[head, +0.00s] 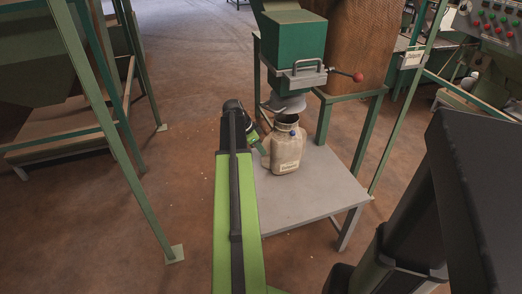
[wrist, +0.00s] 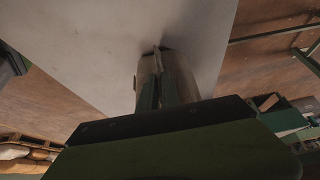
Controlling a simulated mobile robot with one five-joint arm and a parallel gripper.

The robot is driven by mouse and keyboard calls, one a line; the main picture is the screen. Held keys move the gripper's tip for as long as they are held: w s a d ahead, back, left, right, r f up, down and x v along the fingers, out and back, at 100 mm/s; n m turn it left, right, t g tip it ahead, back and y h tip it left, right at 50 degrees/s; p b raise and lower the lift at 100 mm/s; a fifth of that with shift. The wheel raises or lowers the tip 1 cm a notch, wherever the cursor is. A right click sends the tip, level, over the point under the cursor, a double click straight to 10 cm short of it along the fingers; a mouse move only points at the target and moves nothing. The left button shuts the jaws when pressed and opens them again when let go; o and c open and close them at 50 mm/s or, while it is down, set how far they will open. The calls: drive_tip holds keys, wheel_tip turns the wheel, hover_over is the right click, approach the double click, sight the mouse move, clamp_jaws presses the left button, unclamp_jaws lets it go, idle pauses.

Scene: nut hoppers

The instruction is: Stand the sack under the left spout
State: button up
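The sack (head: 287,152) is beige, with an open round neck and a pale label. It stands upright on a grey table (head: 318,190), close below the grey spout (head: 285,103) of a green hopper (head: 297,45). My gripper (head: 264,147) is at the sack's left side, low beside its neck. In the wrist view the fingers (wrist: 158,72) are close together with a pale fold of the sack (wrist: 180,68) between them. The sack's far side is hidden. I cannot tell from these views whether this spout is the left one.
A clamp handle with a red knob (head: 357,77) sticks out from the hopper. Green posts flank the table, and a green frame (head: 90,90) stands at the left. A control panel (head: 495,22) is at the upper right.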

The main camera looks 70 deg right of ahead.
drive_tip(key=o, duration=0.3)
drive_tip(key=shift+o, duration=0.2)
drive_tip(key=p+v, duration=1.1)
drive_tip(key=v, duration=0.1)
drive_tip(key=shift+a+r, duration=0.1)
drive_tip(key=shift+r, duration=0.05)
